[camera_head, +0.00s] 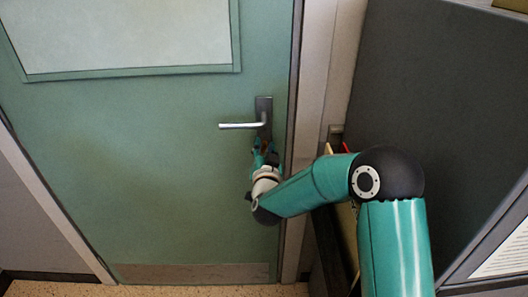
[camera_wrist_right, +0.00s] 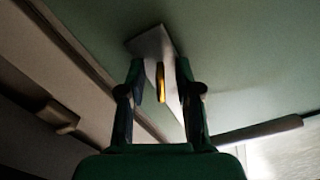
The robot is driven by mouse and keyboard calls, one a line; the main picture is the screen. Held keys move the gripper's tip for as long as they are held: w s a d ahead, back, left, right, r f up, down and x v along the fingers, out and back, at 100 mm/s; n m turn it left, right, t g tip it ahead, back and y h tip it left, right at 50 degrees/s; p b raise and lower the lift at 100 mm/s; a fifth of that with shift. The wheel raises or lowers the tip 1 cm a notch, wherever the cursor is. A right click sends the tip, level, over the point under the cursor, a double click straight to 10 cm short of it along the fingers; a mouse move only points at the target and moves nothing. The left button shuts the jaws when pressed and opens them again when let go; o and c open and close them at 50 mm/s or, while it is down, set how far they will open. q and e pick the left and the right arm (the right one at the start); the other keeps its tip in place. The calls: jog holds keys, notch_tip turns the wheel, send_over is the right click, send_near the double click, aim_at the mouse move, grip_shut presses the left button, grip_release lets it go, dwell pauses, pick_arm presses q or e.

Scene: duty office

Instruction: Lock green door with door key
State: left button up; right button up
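The green door (camera_head: 130,150) fills the left and middle of the head view and looks closed in its frame. Its silver lever handle (camera_head: 240,125) stands level on a dark lock plate (camera_head: 264,104). My right gripper (camera_head: 264,148) is at the plate's lower end, just below the lever. In the right wrist view its two fingers (camera_wrist_right: 160,75) are apart. A thin yellow-gold piece, apparently the door key (camera_wrist_right: 160,82), shows between them at the lock plate (camera_wrist_right: 152,44), with gaps on both sides. How deep it sits is hidden. My left gripper is out of view.
The door frame (camera_head: 312,80) runs close to the right of my gripper. A large dark panel (camera_head: 440,90) stands right of it, behind my right arm. A framed window (camera_head: 120,35) is high in the door. Speckled floor (camera_head: 150,291) shows at the bottom.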

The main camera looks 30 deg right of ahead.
grip_shut()
jog(key=shift+f+m+b, duration=0.2)
jog(key=shift+m+b, duration=0.2)
jog(key=shift+b, duration=0.4)
jog(key=m+b, duration=0.2)
jog(key=shift+b, duration=0.35)
jog(key=m+b, duration=0.2)
jog(key=b, duration=0.2)
jog(key=shift+m, duration=0.4)
jog(key=shift+r+m, duration=0.15)
jog(key=shift+m, duration=0.25)
